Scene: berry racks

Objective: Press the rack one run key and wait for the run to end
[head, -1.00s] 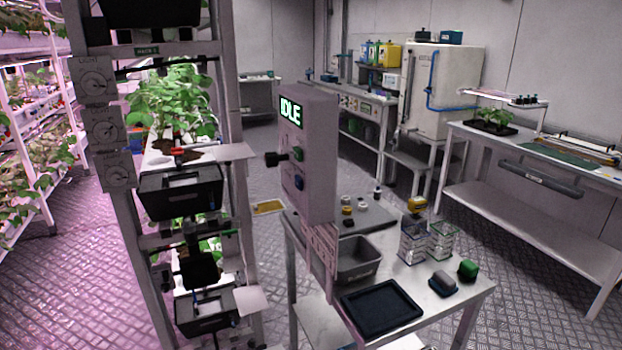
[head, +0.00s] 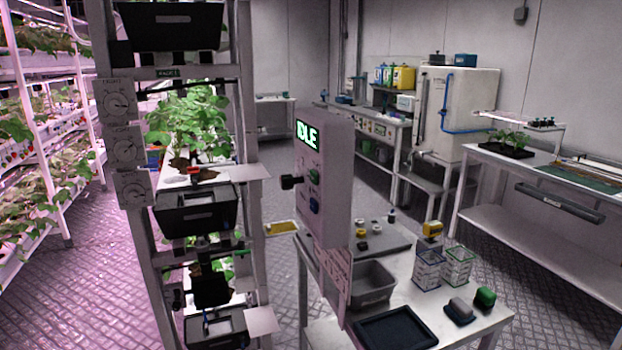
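The box is seen at an angle and any labels by the buttons are too small to read. The rack (head: 250,150) to its left holds plants and black bins, with a small green sign at the top. Neither of my grippers shows in the head view.
Dials (head: 117,103) line the rack's left post. Benches stand along the back and right walls. Open floor lies left of the rack.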

